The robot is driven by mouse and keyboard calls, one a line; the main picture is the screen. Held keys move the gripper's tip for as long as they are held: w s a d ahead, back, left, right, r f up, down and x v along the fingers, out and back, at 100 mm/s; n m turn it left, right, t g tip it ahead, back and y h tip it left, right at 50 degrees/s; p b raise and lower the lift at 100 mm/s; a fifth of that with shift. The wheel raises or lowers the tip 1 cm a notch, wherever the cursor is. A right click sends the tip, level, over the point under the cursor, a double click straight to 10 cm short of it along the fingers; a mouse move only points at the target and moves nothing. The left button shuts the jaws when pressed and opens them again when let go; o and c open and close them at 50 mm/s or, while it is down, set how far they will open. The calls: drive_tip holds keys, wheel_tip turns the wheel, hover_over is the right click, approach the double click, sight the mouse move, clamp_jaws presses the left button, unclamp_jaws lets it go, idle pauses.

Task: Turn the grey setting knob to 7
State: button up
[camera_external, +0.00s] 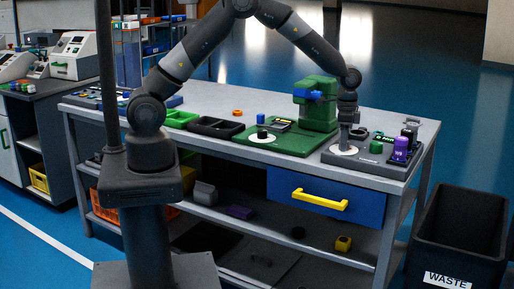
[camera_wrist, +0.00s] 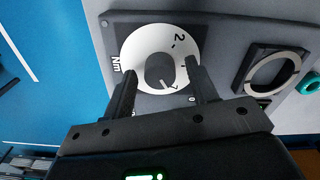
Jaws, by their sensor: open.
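The grey setting knob (camera_wrist: 160,68) sits in the middle of a round white dial (camera_wrist: 135,52) marked "Nm" and "2", with other figures partly hidden. I cannot tell for certain where the knob points. My gripper (camera_wrist: 162,78) is open, with one finger on each side of the knob over the dial. I cannot tell whether the fingers touch it. In the external view my gripper (camera_external: 346,138) points down over the white dial (camera_external: 343,150) on a dark panel at the right of the bench. The knob is hidden there.
A green cap (camera_external: 376,147) and a purple-and-black part (camera_external: 401,148) stand right of the dial. A green machine (camera_external: 318,106) stands behind left. The wrist view shows a square frame with a pale ring (camera_wrist: 272,72) to the right. A black waste bin (camera_external: 459,235) stands beside the bench.

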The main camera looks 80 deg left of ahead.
wheel_tip(320, 180, up, 11)
idle(0.6)
idle(0.3)
drive_tip(key=s+a+r+n+t, duration=0.1)
drive_tip(key=s+a+r, duration=0.1)
drive_tip(key=s+r, duration=0.6)
drive_tip(key=s+a+r+n+t, duration=0.2)
drive_tip(key=s+r, duration=0.4)
drive_tip(key=s, duration=0.4)
drive_tip(key=s+a+n+t, duration=0.2)
drive_tip(key=s, duration=1.7)
drive_tip(key=shift+s+a+n+t, duration=0.15)
drive_tip(key=shift+s+n+t, duration=0.1)
drive_tip(key=shift+n+t, duration=0.05)
drive_tip(key=shift+c, duration=0.2)
